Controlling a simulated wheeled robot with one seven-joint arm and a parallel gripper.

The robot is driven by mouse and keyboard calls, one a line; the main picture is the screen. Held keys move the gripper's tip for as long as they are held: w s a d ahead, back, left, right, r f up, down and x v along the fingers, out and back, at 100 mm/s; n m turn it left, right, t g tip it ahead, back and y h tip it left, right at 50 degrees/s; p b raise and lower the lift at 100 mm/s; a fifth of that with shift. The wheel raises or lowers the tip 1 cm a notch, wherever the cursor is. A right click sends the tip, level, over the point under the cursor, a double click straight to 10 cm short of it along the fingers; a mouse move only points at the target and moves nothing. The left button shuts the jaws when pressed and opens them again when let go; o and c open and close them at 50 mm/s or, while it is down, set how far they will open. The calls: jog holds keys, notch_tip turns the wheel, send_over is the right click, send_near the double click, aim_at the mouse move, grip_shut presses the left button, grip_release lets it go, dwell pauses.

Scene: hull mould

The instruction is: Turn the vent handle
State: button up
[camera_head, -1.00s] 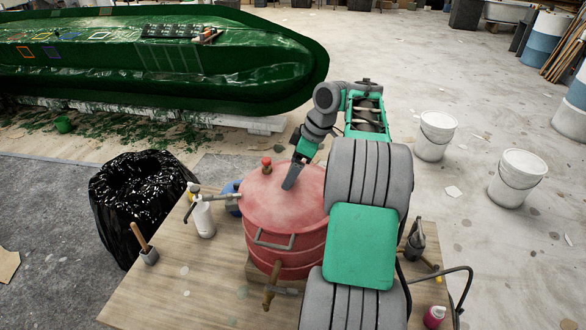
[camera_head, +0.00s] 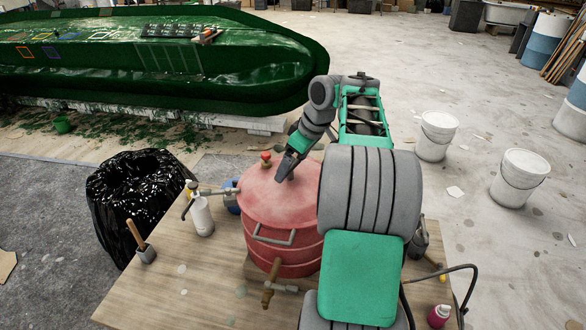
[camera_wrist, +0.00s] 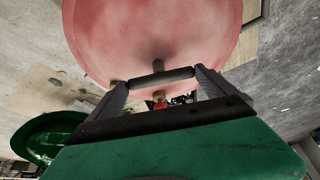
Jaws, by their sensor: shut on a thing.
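The vent handle (camera_wrist: 160,77) is a dark crossbar on a short stem, standing on the lid of a red round pot (camera_wrist: 120,35). In the wrist view the bar lies between my two fingers, with one finger at each end. My gripper (camera_wrist: 158,80) is shut on it. In the head view the red pot (camera_head: 262,215) stands on a wooden table, and my gripper (camera_head: 284,178) reaches down to the middle of its lid. There my fingers hide the vent handle.
A red-topped fitting (camera_head: 266,158) stands on the lid behind my gripper. A black bag (camera_head: 125,195) stands beside the table.

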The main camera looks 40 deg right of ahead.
jog(key=m+b, duration=0.1)
jog(key=m+h+b, duration=0.1)
jog(key=m, duration=0.1)
jog(key=m+b, duration=0.1)
jog(key=shift+a+f+m+h, duration=0.2)
jog(key=shift+a+m+h, duration=0.1)
jog(key=shift+h, duration=0.1)
jog(key=m+b, duration=0.1)
jog(key=m+h+b, duration=0.1)
jog(key=m, duration=0.1)
jog(key=shift+a+r+m, duration=0.1)
jog(key=shift+a+m, duration=0.1)
jog(key=shift+m, duration=0.1)
jog(key=m, duration=0.1)
jog(key=m+h, duration=0.1)
jog(key=m, duration=0.1)
jog(key=shift+w+a+r+g+h, duration=0.1)
jog(key=shift+r+g+h, duration=0.05)
jog(key=shift+g+h, duration=0.15)
jog(key=shift+m+g+h+p, duration=0.3)
jog(key=shift+m+p, duration=0.25)
jog(key=shift+m, duration=0.85)
jog(key=o, duration=1)
jog(key=p+v, duration=0.1)
jog(key=v, duration=0.6)
jog(key=shift+a+r, duration=0.2)
jog(key=shift+r, duration=0.1)
